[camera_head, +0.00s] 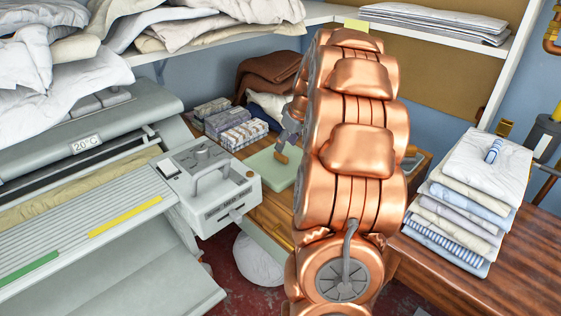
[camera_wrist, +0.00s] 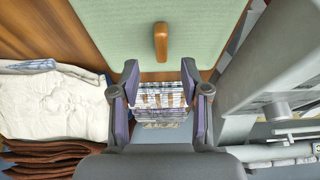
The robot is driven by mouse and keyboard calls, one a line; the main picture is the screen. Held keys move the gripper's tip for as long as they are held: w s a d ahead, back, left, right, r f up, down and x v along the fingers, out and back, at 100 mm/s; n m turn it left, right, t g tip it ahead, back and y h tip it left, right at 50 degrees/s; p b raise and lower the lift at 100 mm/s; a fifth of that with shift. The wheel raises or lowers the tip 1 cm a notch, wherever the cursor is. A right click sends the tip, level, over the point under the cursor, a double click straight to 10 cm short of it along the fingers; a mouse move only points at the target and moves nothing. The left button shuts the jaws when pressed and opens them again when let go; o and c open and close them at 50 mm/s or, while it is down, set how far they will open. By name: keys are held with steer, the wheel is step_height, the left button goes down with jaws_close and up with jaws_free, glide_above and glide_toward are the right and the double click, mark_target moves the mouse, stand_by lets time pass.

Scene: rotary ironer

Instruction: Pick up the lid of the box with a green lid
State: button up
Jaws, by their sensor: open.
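The green lid (camera_head: 266,168) lies flat on the wooden surface behind my arm in the head view, and its right part is hidden by the arm. Its short wooden handle (camera_head: 281,157) stands up from it. In the wrist view the green lid (camera_wrist: 105,30) fills the top, with the handle (camera_wrist: 160,42) near its lower edge. My gripper (camera_wrist: 160,84) is open and empty, its two fingers apart below the handle in the picture, not around it. In the head view my gripper (camera_head: 291,127) is partly hidden, above and near the handle. The box under the lid is not clearly visible.
The grey ironer (camera_head: 211,186) is close on the left. White cloth (camera_head: 269,104) and brown cloth (camera_head: 268,72) lie behind. Folded linens (camera_head: 468,200) are stacked on the right. A shelf (camera_head: 335,12) runs above.

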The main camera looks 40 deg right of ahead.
mark_target(282, 154)
steer(key=shift+p+x, duration=0.35)
steer(key=shift+x, duration=2.4)
steer(key=shift+s, duration=0.1)
jaws_close()
